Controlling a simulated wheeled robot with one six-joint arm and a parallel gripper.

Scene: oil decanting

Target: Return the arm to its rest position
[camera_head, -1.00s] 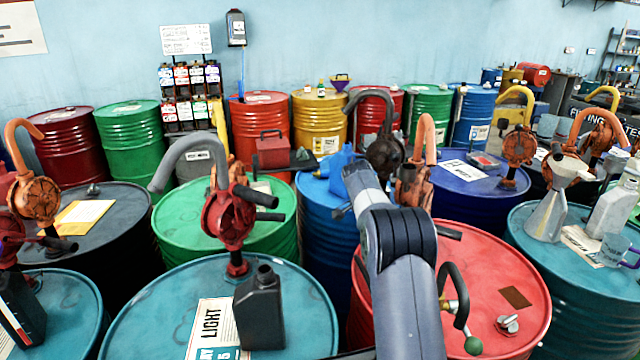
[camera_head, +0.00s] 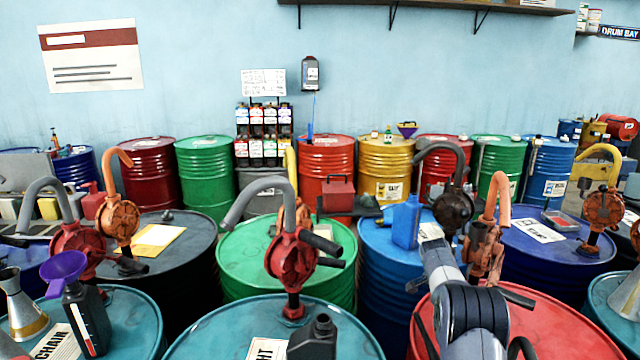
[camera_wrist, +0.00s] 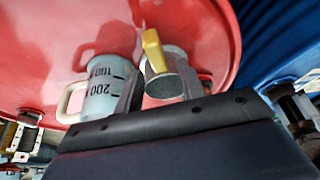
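My arm (camera_head: 465,300) reaches over a red drum (camera_head: 555,325) at the lower right of the head view. Its gripper end is out of sight there. In the wrist view the dark edge of my gripper mount crosses the bottom, with grey finger-like shapes (camera_wrist: 163,92) standing apart above it. A metal cylinder (camera_wrist: 165,87) with a yellow part shows between these shapes. I cannot tell if they touch it. A pale measuring jug (camera_wrist: 100,88) with black marks shows just left of them, against the red drum top (camera_wrist: 55,50).
Drums with hand pumps crowd around my arm. A red pump (camera_head: 292,255) stands on the teal drum (camera_head: 215,335) to the left, an orange pump (camera_head: 484,250) close behind my arm. A blue can (camera_head: 406,222) stands on the blue drum. Little room is free between drums.

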